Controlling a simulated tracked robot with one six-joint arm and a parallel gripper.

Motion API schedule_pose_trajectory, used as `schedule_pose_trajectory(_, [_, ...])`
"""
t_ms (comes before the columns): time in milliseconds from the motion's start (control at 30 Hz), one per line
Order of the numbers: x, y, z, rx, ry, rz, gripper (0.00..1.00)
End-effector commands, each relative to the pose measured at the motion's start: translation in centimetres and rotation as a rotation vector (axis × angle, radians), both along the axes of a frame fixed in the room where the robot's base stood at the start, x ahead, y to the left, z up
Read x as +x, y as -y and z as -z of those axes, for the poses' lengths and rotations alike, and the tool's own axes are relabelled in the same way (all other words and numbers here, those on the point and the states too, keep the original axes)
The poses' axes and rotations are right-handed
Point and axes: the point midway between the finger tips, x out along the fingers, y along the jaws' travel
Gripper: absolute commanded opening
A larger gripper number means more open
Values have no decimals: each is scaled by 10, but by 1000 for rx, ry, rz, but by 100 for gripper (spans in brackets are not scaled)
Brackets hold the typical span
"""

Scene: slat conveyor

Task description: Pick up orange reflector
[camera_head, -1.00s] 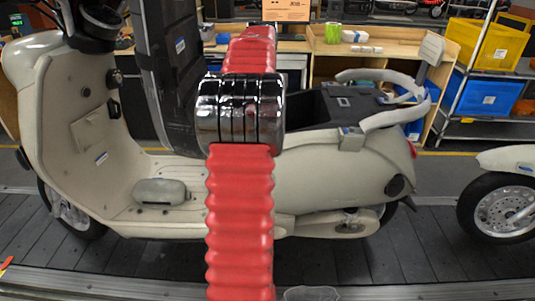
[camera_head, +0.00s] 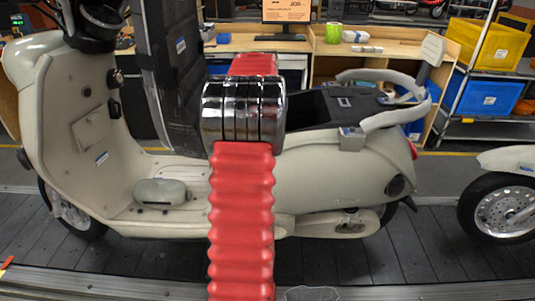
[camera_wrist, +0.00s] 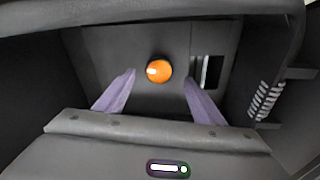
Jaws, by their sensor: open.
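The orange reflector (camera_wrist: 159,68) is a small round orange piece with a bright highlight, on a dark grey surface in the upper middle of the wrist view. My gripper (camera_wrist: 159,82) is open, with one pale purple finger to the left and one to the right of the reflector in that picture. The fingers do not touch it. How far above it they are I cannot tell. In the head view my red ribbed arm stands in front of a cream scooter (camera_head: 325,185); the reflector and fingers do not show there.
A dark slot (camera_wrist: 207,72) is right of the reflector. The scooter's open seat area (camera_head: 308,108) has dark walls. A second scooter's wheel (camera_head: 500,208) is at the right. Behind are a workbench (camera_head: 400,62) and a rack with yellow (camera_head: 485,44) and blue (camera_head: 490,95) bins.

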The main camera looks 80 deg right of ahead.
Motion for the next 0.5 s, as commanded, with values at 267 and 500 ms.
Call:
schedule_pose_trajectory(267, [-3, 4, 36, 3, -1, 0, 63])
schedule_pose_trajectory(500, [-3, 5, 46, 0, 0, 1, 63])
